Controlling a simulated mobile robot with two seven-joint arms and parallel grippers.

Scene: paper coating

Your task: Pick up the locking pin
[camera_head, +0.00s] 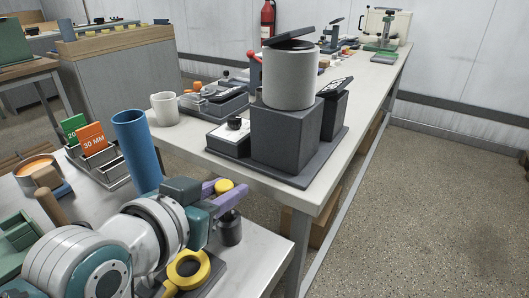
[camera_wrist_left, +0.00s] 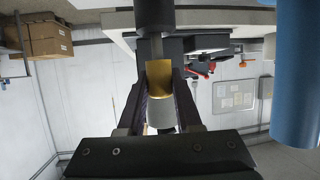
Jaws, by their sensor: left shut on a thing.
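My left gripper (camera_head: 226,195) reaches in from the lower left over the near table, its purple fingers shut on a small piece with a round yellow top, which looks like the locking pin (camera_head: 224,186). In the left wrist view the same piece shows as a gold part (camera_wrist_left: 160,72) with a pale grey cylinder, between the dark fingers of my left gripper (camera_wrist_left: 159,85). A black cylinder (camera_head: 231,229) stands just below the fingers. I cannot tell whether the pin touches it. My right gripper is not in view.
A yellow ring on a dark base (camera_head: 188,270) lies close by my left wrist. A tall blue cylinder (camera_head: 137,150) and a rack with green and orange cards (camera_head: 92,138) stand behind my arm. The long table beyond holds a grey cylinder on a dark block (camera_head: 288,135) and a white mug (camera_head: 165,108).

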